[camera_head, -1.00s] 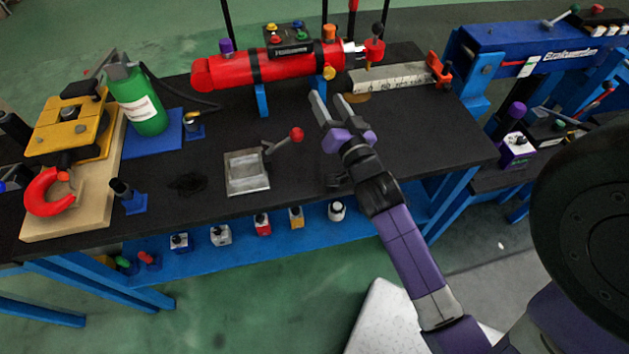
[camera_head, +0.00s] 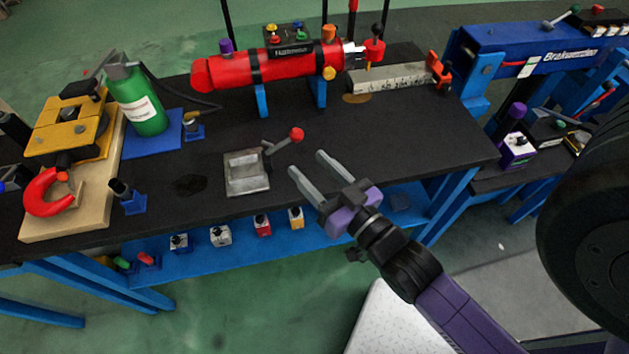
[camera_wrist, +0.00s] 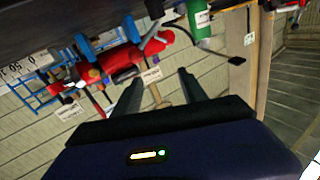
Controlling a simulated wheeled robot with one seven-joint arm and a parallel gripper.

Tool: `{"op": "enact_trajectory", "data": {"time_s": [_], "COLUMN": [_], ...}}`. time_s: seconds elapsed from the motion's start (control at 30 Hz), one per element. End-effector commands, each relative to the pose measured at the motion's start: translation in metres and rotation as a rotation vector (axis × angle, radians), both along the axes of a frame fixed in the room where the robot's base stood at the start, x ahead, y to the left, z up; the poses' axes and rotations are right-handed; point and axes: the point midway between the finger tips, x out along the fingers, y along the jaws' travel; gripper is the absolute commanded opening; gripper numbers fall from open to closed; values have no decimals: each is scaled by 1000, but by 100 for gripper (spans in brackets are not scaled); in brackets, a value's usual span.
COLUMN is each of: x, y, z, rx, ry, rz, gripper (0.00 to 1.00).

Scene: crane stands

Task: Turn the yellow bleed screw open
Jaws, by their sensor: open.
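The yellow bleed screw (camera_head: 329,73) is a small round knob low on the right end of the red cylinder (camera_head: 208,75) in the head view. The cylinder lies on blue supports at the back of the dark bench. My gripper (camera_head: 306,162) is open and empty, with its two grey fingers apart. It hangs over the front part of the bench, well in front of the screw and apart from it. The open fingers (camera_wrist: 160,76) also show in the wrist view, where I cannot make out the bleed screw for certain.
A grey metal block with a red-knobbed lever (camera_head: 296,134) stands just left of my fingers. A scale bar (camera_head: 400,78) lies right of the screw. A green bottle (camera_head: 144,104) stands at left. The bench top (camera_head: 400,135) right of my gripper is clear.

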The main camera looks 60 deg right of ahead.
Motion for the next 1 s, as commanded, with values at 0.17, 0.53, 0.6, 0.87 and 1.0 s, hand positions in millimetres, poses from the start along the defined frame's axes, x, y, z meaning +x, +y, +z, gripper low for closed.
{"op": "enact_trajectory", "data": {"time_s": [0.17,0.53,0.6,0.87,1.0], "x": [-11,-15,-15,-15,-15], "y": [19,27,27,27,27], "z": [-1,0,0,0,0], "rx": [-15,-23,-23,-23,-30], "ry": [26,35,35,36,38], "rz": [40,57,57,57,57], "gripper": [50,50,50,50,50]}}
